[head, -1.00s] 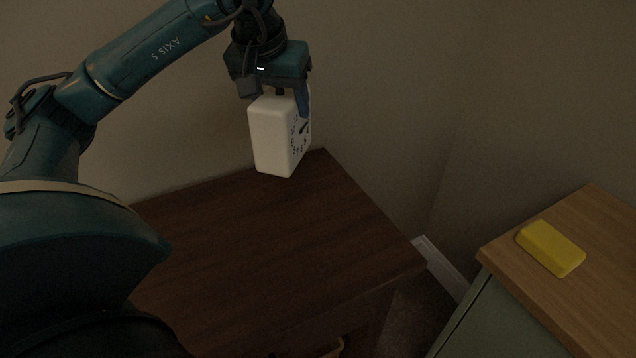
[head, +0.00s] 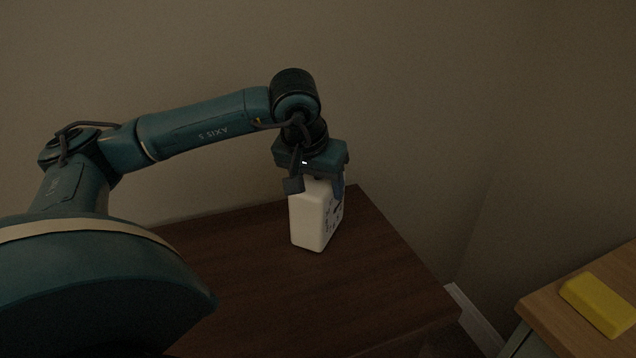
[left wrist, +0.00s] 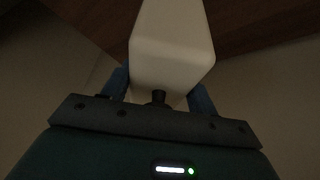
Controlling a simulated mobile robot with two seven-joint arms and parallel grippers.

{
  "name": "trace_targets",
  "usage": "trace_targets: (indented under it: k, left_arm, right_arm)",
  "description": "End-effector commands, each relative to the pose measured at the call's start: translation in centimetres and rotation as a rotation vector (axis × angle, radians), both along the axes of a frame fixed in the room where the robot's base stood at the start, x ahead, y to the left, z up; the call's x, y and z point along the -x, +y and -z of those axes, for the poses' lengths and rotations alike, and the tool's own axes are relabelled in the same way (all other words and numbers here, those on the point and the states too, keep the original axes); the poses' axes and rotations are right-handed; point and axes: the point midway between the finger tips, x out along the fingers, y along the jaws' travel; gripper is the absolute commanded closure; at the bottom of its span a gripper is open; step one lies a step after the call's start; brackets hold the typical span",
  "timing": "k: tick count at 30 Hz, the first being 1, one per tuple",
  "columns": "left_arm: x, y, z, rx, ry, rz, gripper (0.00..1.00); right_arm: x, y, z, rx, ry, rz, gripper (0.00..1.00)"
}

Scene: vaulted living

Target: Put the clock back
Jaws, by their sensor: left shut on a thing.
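The clock is a white upright block (head: 310,217) with dark marks on its right-hand face, near the far right corner of the dark wooden cabinet top (head: 260,285). My left gripper (head: 319,186) comes down from above and is shut on the clock's upper part. In the left wrist view the clock (left wrist: 172,50) fills the space between the two blue fingers (left wrist: 160,90). I cannot tell whether the clock's base touches the wood or is slightly above it. My right gripper is not in view.
A lower wooden-topped cabinet (head: 560,330) stands at the right with a yellow block (head: 602,303) on it. A gap with a white skirting board (head: 472,315) separates the two. A plain wall (head: 420,110) rises close behind the clock.

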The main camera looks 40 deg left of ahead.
Motion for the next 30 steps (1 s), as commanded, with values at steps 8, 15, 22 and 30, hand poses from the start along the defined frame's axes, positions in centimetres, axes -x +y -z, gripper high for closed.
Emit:
trace_targets:
  k: [8,15,22,30]
  left_arm:
    - [0.0,0.0,0.3,0.000,0.000,0.000,0.29]
    - [0.0,0.0,0.3,0.000,0.000,0.000,0.19]
    - [0.1,-0.1,-0.5,0.001,-0.001,0.000,0.19]
    - [1.9,-0.7,-5.5,0.001,-0.004,0.001,0.19]
  right_arm:
    - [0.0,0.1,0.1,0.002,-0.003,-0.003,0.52]
    - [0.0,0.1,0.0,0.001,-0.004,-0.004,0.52]
    - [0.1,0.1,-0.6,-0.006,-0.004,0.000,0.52]
    - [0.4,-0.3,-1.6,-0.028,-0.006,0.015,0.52]
